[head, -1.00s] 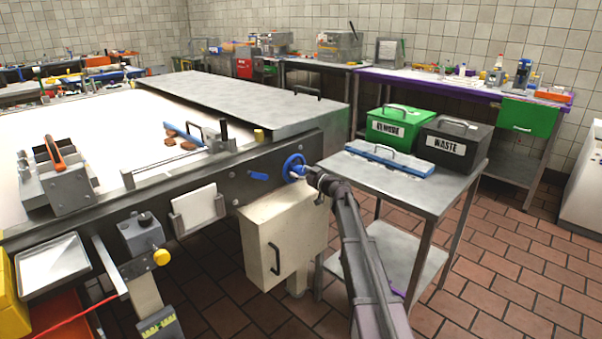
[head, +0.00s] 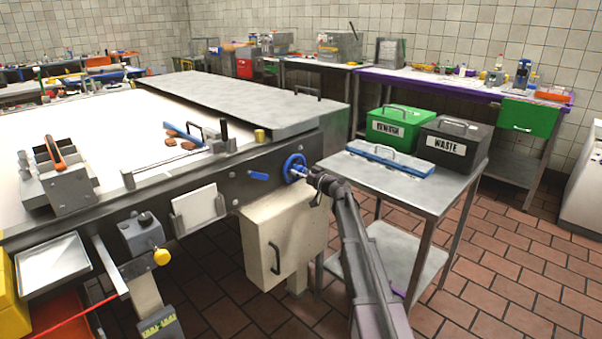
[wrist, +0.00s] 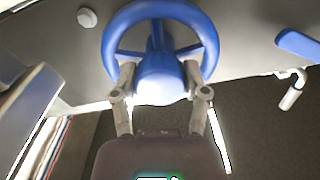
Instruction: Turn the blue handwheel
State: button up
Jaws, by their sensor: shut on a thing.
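The blue handwheel (head: 294,167) is mounted on the dark side rail of the large machine, near its right end. It also shows in the wrist view (wrist: 207,38) as a ring with spokes and a bulky central hub (wrist: 160,72). My gripper (head: 308,177) is in front of the wheel. In the wrist view my gripper (wrist: 160,82) has one finger on each side of the hub and is shut on it. The fingertips lie just inside the lower rim. In the head view my gripper partly hides the wheel's lower right side.
A blue lever (head: 259,176) sits left of the wheel on the same rail. A cream cabinet (head: 285,240) hangs below.

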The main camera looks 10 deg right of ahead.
jog(key=m, duration=0.7)
jog(key=shift+w+r, duration=0.1)
jog(key=shift+w, duration=0.05)
jog(key=m, duration=0.6)
jog(key=shift+m, duration=0.4)
jog(key=m, duration=0.6)
jog(key=shift+r, duration=0.1)
jog(key=m, duration=0.6)
jog(key=shift+m, duration=0.4)
jog(key=o, duration=1.1)
jog(key=shift+o, duration=0.2)
jog(key=shift+s, duration=0.2)
